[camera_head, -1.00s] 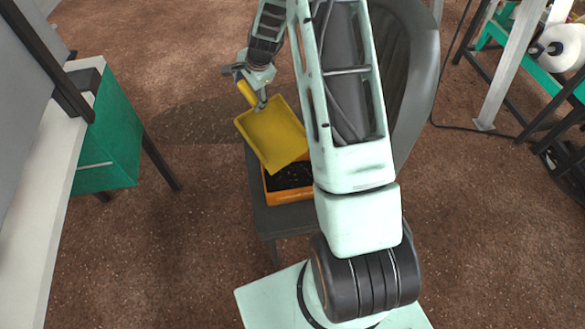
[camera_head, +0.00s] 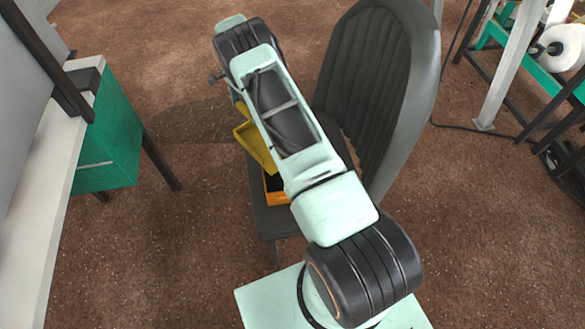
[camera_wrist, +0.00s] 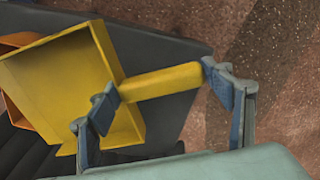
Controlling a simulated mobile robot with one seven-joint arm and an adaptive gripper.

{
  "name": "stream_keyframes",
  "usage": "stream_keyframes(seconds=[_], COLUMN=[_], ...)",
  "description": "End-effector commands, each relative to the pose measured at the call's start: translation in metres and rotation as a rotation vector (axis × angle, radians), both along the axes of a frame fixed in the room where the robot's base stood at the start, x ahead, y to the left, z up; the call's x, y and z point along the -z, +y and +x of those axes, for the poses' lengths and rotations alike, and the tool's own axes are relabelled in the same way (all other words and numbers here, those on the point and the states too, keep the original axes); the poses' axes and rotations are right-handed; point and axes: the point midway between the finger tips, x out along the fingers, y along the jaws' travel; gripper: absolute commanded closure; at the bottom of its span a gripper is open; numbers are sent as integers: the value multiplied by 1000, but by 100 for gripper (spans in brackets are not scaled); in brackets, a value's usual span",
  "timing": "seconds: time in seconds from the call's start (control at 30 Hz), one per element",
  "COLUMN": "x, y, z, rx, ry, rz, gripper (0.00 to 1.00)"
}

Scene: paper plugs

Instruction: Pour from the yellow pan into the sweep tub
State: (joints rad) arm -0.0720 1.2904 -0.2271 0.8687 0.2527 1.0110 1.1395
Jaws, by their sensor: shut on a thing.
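The yellow pan (camera_head: 258,150) is over the back part of the orange sweep tub (camera_head: 277,197), tilted, and partly covered by my arm in the head view. In the wrist view the pan (camera_wrist: 60,85) shows its bare yellow inside, with no plugs visible there. My gripper (camera_wrist: 161,88) is shut on the pan's yellow handle, which lies between its two fingers. An orange edge of the tub (camera_wrist: 18,41) shows behind the pan. The tub's inside is dark and mostly hidden, so its contents cannot be told.
The tub stands on the seat of a dark chair (camera_head: 272,222); its tall backrest (camera_head: 375,75) rises close to the right of my arm. A bench with a green cabinet (camera_head: 108,145) is at the left. A green-framed rack (camera_head: 545,75) is at the far right.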

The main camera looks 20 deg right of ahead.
Motion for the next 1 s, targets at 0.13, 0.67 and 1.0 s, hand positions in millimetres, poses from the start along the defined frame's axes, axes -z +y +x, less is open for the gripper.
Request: stream_keyframes(seconds=[0.13, 0.67, 1.0], x=[-1, -39, -42], y=[-1, -1, -1], z=[0, 1, 0], rx=[1, 0, 0], ry=[-2, -5, -3], rz=[1, 1, 1], gripper=[51, 51, 51])
